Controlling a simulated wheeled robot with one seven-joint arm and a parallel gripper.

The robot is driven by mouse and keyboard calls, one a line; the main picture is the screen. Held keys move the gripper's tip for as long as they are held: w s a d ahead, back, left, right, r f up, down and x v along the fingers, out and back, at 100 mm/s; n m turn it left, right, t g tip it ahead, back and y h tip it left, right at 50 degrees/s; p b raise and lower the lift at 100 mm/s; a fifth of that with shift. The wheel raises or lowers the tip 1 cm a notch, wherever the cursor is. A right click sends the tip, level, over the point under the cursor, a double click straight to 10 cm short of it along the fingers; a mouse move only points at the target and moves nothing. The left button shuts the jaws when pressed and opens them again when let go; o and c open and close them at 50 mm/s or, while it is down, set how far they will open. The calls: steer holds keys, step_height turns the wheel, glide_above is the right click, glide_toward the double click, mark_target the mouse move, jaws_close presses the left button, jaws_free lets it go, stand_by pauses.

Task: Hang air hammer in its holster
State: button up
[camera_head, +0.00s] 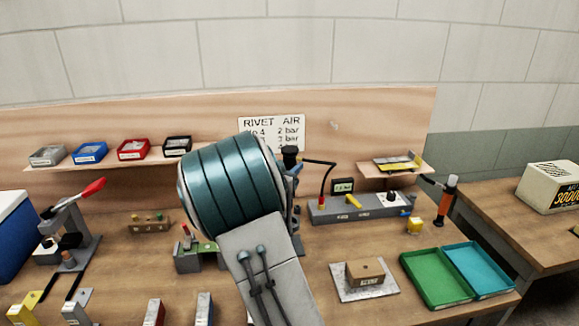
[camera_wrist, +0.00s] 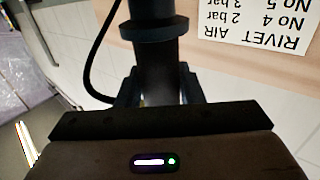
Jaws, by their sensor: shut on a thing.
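My gripper (camera_wrist: 158,94) is shut on a dark upright cylinder with a wide collar, which looks like the air hammer (camera_wrist: 155,55). A thin black hose curves along its left side in the wrist view. In the head view only the dark top of the air hammer (camera_head: 290,153) shows past my arm, and its hose runs right and down to a red fitting on a grey bar (camera_head: 358,206). My arm hides the gripper's fingers and the tool's lower part there. I cannot make out the holster for certain in either view.
An orange and black upright tool (camera_head: 446,197) stands at the bench's right edge. Green (camera_head: 428,290) and teal (camera_head: 478,270) trays lie front right. A rivet air sign (camera_head: 285,128) is on the back panel. Shelf bins, a lever press (camera_head: 70,235) and small blocks fill the left side.

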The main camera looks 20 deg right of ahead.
steer(key=shift+f+b, duration=4.95)
steer(key=shift+f, duration=1.8)
